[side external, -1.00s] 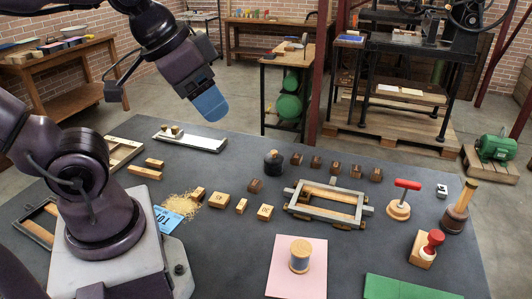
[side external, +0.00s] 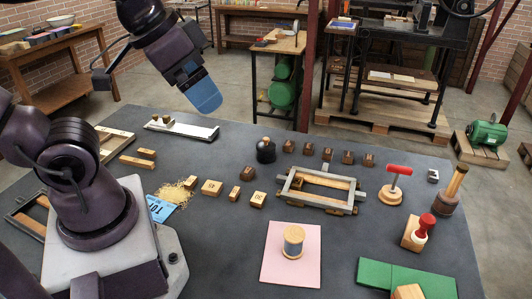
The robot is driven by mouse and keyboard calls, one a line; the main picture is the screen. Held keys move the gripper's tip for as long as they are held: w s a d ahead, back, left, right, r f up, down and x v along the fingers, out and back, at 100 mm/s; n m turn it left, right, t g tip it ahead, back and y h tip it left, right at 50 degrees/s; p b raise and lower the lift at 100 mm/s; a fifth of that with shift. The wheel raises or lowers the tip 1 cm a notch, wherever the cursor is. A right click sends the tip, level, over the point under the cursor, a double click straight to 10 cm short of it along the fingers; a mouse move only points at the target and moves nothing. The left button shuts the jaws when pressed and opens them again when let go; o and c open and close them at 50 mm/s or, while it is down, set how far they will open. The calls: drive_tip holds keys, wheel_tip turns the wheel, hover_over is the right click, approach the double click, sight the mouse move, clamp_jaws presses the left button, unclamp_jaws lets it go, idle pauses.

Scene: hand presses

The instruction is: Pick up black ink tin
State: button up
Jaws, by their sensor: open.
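The black ink tin (side external: 266,152) is a small dark round tin with a light knob on top. It stands upright on the dark table, behind and left of a metal frame. My gripper (side external: 207,103) is in the air above the back of the table, to the left of the tin and apart from it. Its blue end points down and to the right. The gripper is open and nothing shows in it. The gap between its fingers is hard to see from this side.
Several small wooden blocks (side external: 308,149) line up right of the tin. The metal frame (side external: 321,203) lies in front. A spool (side external: 293,242) stands on pink paper (side external: 273,274). A red-handled tool (side external: 397,170) and red stamp (side external: 424,224) stand right. A white tray (side external: 203,131) lies below my gripper.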

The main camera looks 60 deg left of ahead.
sight(268, 148)
drive_tip(key=w+a+f+m+g+y, duration=0.2)
drive_tip(key=w+a+f+m+y, duration=0.1)
drive_tip(key=f, duration=0.5)
drive_tip(key=w+a+f+m+g+y, duration=0.3)
drive_tip(key=w+f+m, duration=0.2)
drive_tip(key=f, duration=0.4)
drive_tip(key=w+a+f+m+g+y, duration=0.3)
drive_tip(key=w+f, duration=0.3)
drive_tip(key=f, duration=0.2)
drive_tip(key=shift+a+f+m+y, duration=0.15)
drive_tip(key=shift+f+m+y, duration=0.2)
drive_tip(key=shift+m+y, duration=0.3)
drive_tip(key=w+f+m, duration=0.1)
drive_tip(key=w+a+f+m+t+y, duration=0.2)
drive_tip(key=m, duration=0.1)
drive_tip(key=shift+w+f, duration=0.1)
drive_tip(key=shift+f, duration=0.2)
drive_tip(key=w+m+t, duration=0.2)
drive_tip(key=w, duration=0.1)
drive_tip(key=w+m+y, duration=0.1)
drive_tip(key=shift+w+a+r+m+t, duration=0.25)
drive_tip(key=shift+w+a+r+t, duration=0.05)
drive_tip(key=shift+r+t, duration=0.1)
drive_tip(key=x, duration=0.7)
drive_tip(key=shift+a+f, duration=0.1)
drive_tip(key=shift+a, duration=0.2)
drive_tip(key=x, duration=0.5)
drive_tip(key=shift+s+a, duration=0.2)
drive_tip(key=shift+s, duration=0.15)
